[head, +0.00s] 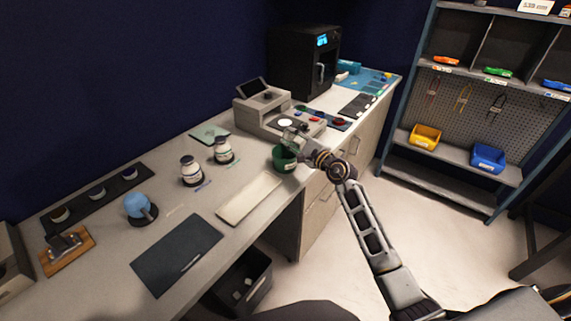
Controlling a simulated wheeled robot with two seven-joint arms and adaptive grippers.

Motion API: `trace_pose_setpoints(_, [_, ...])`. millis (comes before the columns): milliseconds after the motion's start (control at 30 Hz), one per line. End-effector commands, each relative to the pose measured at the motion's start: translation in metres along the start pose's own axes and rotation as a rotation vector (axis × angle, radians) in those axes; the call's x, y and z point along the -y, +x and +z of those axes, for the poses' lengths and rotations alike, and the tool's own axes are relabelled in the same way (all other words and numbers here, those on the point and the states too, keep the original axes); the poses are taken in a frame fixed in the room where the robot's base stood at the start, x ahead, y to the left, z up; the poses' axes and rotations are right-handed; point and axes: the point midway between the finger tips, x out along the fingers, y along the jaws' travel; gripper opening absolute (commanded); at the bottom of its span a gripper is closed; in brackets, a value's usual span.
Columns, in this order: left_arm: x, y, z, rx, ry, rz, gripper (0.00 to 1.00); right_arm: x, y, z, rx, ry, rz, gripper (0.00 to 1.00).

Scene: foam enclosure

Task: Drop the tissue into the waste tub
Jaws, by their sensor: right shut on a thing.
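My right gripper (290,136) reaches in from the right, just above a small green tub (284,160) at the counter's front edge. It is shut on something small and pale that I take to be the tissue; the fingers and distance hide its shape. The green tub stands upright on the counter, and its inside is mostly hidden. No tissue shows clearly elsewhere on the counter. My left gripper is out of view.
A grey device (262,108) stands just behind the gripper. A pale tray (249,198) and two white jars (191,171) are to the left. A dark bin (243,283) with pale scraps sits below the counter. Open floor lies to the right.

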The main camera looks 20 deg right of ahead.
Motion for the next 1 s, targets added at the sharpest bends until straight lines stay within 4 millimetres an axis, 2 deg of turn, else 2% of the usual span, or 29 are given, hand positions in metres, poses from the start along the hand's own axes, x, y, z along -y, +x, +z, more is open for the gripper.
trace_pose_setpoints(433, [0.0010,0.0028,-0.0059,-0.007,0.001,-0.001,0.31,-0.0019,-0.0001,-0.0016,0.000,0.000,0.000,0.12])
trace_pose_setpoints(467, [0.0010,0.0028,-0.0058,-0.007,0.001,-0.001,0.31,-0.0019,-0.0001,-0.0016,0.000,0.000,0.000,0.32])
trace_pose_setpoints(633, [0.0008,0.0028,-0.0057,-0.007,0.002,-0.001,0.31,-0.0019,0.0000,-0.0015,0.000,0.000,0.000,0.54])
trace_pose_setpoints(1000, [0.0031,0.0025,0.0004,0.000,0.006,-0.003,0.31,-0.0020,-0.0004,-0.0016,0.000,0.000,0.000,0.56])
